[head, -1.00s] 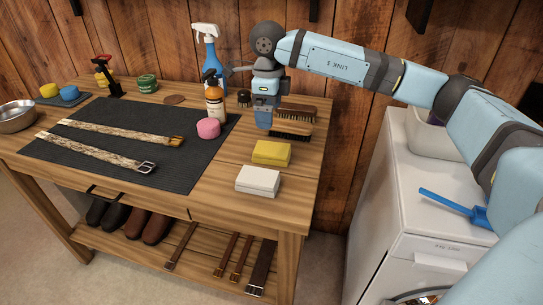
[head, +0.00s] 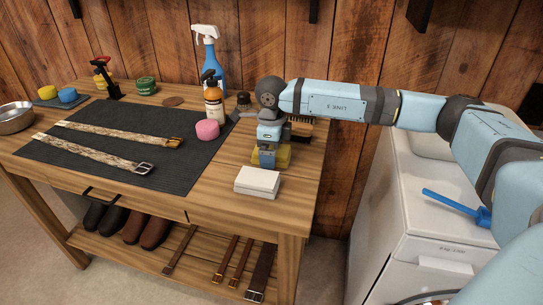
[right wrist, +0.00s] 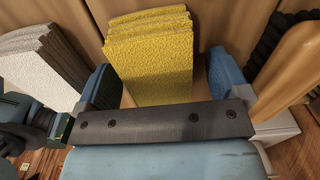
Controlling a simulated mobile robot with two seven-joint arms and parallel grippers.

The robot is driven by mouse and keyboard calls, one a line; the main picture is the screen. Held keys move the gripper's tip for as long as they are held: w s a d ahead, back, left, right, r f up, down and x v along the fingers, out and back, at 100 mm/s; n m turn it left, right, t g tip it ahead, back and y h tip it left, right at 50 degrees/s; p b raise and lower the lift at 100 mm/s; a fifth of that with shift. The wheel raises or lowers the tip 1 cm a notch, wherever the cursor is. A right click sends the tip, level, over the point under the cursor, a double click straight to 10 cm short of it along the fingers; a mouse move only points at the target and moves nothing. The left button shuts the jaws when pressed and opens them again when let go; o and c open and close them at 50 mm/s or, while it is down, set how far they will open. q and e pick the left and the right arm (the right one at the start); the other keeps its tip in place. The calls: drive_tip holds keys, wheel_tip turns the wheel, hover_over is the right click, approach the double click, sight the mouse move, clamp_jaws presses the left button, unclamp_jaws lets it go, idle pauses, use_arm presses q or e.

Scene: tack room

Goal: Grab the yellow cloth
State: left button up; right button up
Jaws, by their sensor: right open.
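The yellow cloth (head: 286,155) is a folded stack on the wooden table, behind the white cloth. In the head view my right gripper (head: 268,160) hangs over it and hides most of it. In the right wrist view the yellow cloth (right wrist: 150,60) shows between the two blue fingers of my right gripper (right wrist: 164,80). The fingers are spread wide, with one on each side of the cloth and a gap beside the right finger. I cannot tell whether the left finger touches it. My left gripper is not in view.
A folded white cloth (head: 257,181) lies just in front, and also shows in the right wrist view (right wrist: 45,60). A wooden brush (head: 300,129) lies behind. A pink sponge (head: 207,129) and pump bottle (head: 214,103) stand left on the dark mat (head: 100,150).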

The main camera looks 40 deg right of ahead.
drive_tip(key=shift+r, duration=0.1)
drive_tip(key=c, duration=1)
drive_tip(key=shift+r, duration=0.15)
